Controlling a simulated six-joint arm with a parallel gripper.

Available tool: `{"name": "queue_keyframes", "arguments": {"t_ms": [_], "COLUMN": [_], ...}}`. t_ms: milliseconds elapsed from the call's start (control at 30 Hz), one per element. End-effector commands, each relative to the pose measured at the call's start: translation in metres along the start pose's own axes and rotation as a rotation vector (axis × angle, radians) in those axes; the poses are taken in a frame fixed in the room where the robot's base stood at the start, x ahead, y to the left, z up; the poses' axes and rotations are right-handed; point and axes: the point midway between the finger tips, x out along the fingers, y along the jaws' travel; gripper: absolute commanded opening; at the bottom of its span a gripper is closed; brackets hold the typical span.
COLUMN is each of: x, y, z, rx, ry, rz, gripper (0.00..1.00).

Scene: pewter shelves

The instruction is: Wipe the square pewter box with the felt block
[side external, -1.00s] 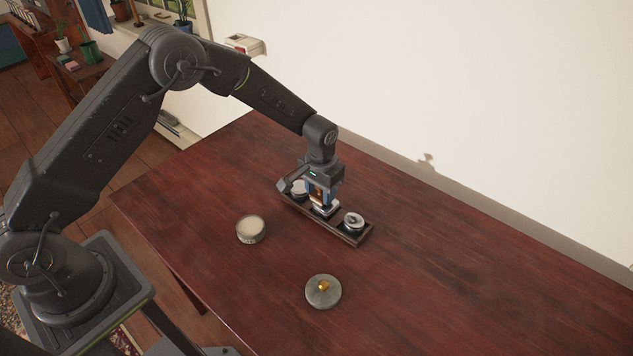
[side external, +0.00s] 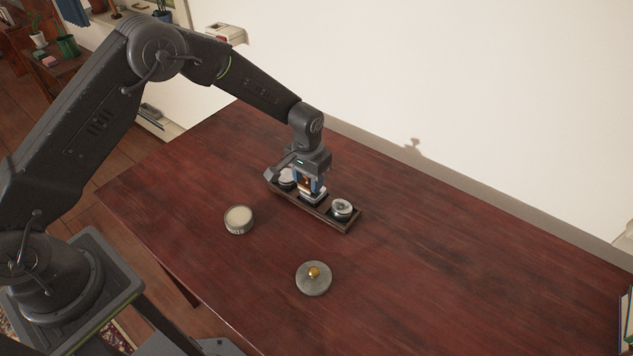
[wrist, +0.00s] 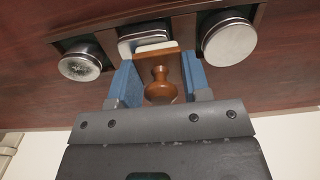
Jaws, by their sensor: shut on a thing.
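The square pewter box (wrist: 145,33) sits in the middle compartment of a dark wooden tray (side external: 347,229). It is partly hidden in the side view. The felt block (wrist: 160,88) has a turned brown wooden knob, a wooden plate and a pale felt edge.
A round tin with a cream top (side external: 238,219) stands left of the tray. A grey disc with a brass knob (side external: 313,278) lies nearer the front.

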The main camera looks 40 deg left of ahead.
Motion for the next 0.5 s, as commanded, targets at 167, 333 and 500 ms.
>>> {"name": "queue_keyframes", "arguments": {"t_ms": [167, 333, 500], "x": [0.001, -0.024, -0.038], "y": [-0.018, -0.017, -0.017], "z": [0.000, 0.000, 0.000], "rx": [-0.002, 0.001, 0.001], "ry": [0.000, 0.003, 0.003], "rz": [-0.001, 0.000, 0.000], "gripper": [0.22, 0.22, 0.22]}}
